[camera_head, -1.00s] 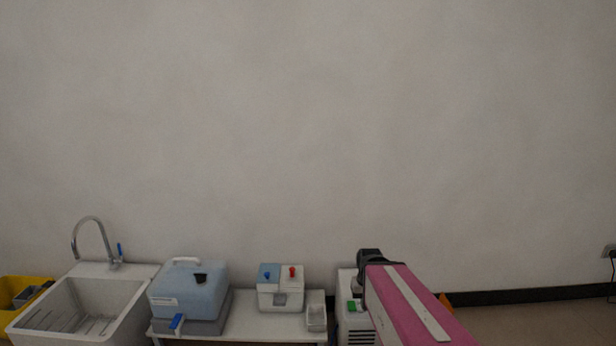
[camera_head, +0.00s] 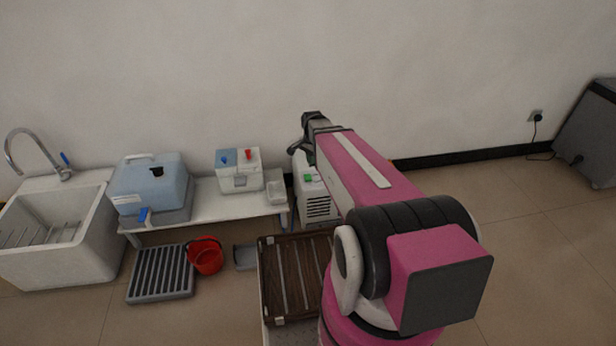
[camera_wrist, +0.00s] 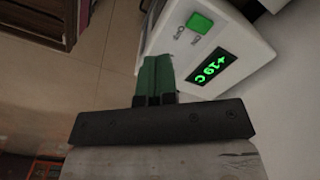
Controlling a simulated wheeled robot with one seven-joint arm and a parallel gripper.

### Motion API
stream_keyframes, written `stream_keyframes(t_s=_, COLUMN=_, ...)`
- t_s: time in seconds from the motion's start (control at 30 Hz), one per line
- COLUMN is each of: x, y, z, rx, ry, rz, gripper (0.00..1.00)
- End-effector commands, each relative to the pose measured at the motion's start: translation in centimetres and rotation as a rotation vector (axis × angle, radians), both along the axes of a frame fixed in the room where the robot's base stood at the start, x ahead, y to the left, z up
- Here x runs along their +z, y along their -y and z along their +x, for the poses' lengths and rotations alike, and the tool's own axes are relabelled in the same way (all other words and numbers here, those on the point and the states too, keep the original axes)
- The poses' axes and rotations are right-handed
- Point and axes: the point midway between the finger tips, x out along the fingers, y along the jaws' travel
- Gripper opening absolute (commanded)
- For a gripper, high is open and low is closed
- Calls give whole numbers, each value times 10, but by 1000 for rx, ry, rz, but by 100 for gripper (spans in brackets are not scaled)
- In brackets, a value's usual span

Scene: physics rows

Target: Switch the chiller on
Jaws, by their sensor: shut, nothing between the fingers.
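The chiller is a white box (camera_head: 317,203) with a dark vent grille, standing on the floor right of the low bench in the head view. In the wrist view its white panel (camera_wrist: 228,38) carries a raised green switch (camera_wrist: 199,22) with small marks beside it and a lit green display (camera_wrist: 209,67) reading about +19 C. The green switch also shows in the head view (camera_head: 308,178). My gripper (camera_wrist: 157,60) is shut and empty, its green fingertips near the panel's edge, apart from the switch in the picture. Contact with the casing cannot be told. The gripper also shows above the chiller (camera_head: 303,146).
The bench (camera_head: 215,208) holds a blue lidded box (camera_head: 150,185), a white box with blue and red knobs (camera_head: 239,170) and a small tray. A sink (camera_head: 55,235) stands left. A brown slatted crate (camera_head: 290,275), red bucket (camera_head: 206,256) and grey grate (camera_head: 160,274) are in front.

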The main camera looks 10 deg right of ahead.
Motion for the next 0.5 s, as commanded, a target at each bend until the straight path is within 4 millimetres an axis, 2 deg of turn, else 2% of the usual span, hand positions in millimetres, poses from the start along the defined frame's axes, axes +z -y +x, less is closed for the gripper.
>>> stream_keyframes(t_s=0.03, x=-5, y=0, z=18, rx=-77, ry=0, rz=0, gripper=0)
stream_keyframes(t_s=0.2, x=-15, y=0, z=53, rx=-342, ry=-3, rz=-2, gripper=0)
stream_keyframes(t_s=0.33, x=-21, y=0, z=73, rx=-501, ry=-4, rz=-2, gripper=0)
stream_keyframes(t_s=0.5, x=-25, y=1, z=87, rx=-624, ry=-5, rz=-3, gripper=0)
